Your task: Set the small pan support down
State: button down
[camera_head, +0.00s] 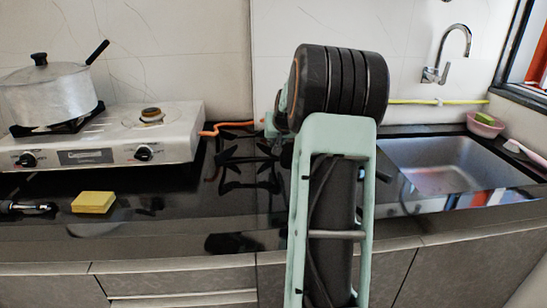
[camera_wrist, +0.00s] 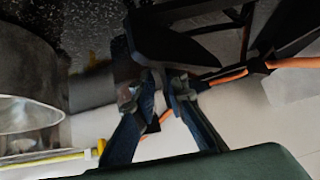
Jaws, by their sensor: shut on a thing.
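The small pan support is black with several arms. In the head view the pan support (camera_head: 229,157) shows as dark prongs just left of my arm, low over the black counter, with dark reflections below it. Whether it touches the counter I cannot tell. In the wrist view the black support (camera_wrist: 182,42) lies at the fingertips, and my gripper (camera_wrist: 156,85) is shut on part of it. In the head view my arm hides most of the gripper and the support's right side.
The white gas stove (camera_head: 187,135) with a lidded pot (camera_head: 52,97) stands at left. A yellow sponge (camera_head: 93,202) lies near the counter's front edge. The sink (camera_head: 450,165) is at right. An orange hose (camera_head: 228,125) runs along the back wall. Counter is clear between sponge and support.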

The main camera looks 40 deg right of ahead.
notch_tip(320, 180, down, 4)
jog(key=shift+f+b, duration=0.2)
jog(key=shift+b, duration=0.4)
jog(key=c, duration=2)
grip_release()
jog(key=shift+f, duration=0.1)
jog(key=shift+o, duration=0.2)
jog(key=p+v, duration=0.1)
jog(key=v, duration=1.1)
jog(key=shift+p, duration=0.4)
